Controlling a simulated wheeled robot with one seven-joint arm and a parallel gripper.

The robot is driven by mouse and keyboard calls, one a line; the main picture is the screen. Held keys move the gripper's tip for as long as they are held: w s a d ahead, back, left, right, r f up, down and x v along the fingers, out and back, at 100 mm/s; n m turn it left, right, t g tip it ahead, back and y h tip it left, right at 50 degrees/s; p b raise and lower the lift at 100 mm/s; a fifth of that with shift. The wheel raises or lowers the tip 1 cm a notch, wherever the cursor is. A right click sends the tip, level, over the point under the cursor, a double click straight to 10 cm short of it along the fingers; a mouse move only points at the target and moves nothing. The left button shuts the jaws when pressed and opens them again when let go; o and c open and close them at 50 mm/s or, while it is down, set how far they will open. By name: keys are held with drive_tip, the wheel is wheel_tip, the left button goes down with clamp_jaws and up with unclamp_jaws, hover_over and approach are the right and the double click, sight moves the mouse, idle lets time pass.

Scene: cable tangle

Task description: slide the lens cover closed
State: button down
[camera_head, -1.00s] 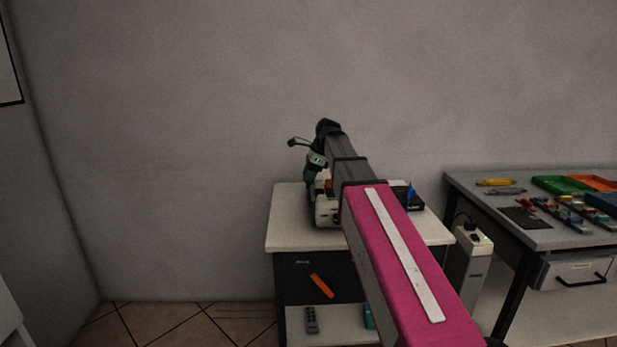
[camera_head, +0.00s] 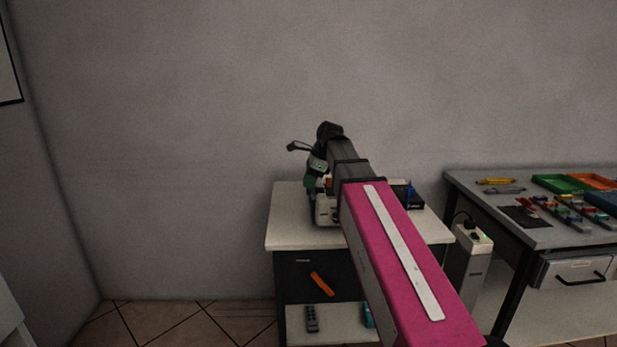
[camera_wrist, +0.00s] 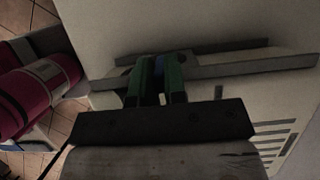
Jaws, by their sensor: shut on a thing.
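A white boxy device (camera_head: 325,212) stands on the cabinet, partly behind my arm. In the wrist view its pale face (camera_wrist: 222,94) fills much of the picture, with a long grey rail (camera_wrist: 255,67) across it and dark vent slots at lower right. My gripper (camera_wrist: 158,72) has green fingers at this rail, shut on a small part between them. I take this part for the lens cover's tab; the fingers hide most of it. How far the cover is across the lens cannot be seen. In the head view the gripper (camera_head: 316,172) is small and partly hidden.
The cabinet (camera_head: 290,232) has a pale top; an orange item (camera_head: 321,284) is on its dark front, and a remote (camera_head: 311,318) lies below. A dark box (camera_head: 408,196) is right of my arm. A workbench (camera_head: 480,208) with trays and tools stands farther right.

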drive_tip(key=s, duration=0.3)
drive_tip(key=shift+s, duration=0.3)
drive_tip(key=c, duration=1.2)
unclamp_jaws()
drive_tip(key=shift+o, duration=0.2)
drive_tip(key=shift+d+r, duration=0.2)
drive_tip(key=shift+r, duration=0.3)
drive_tip(key=v, duration=0.9)
drive_tip(key=shift+d+r, duration=0.15)
drive_tip(key=shift+r, duration=0.2)
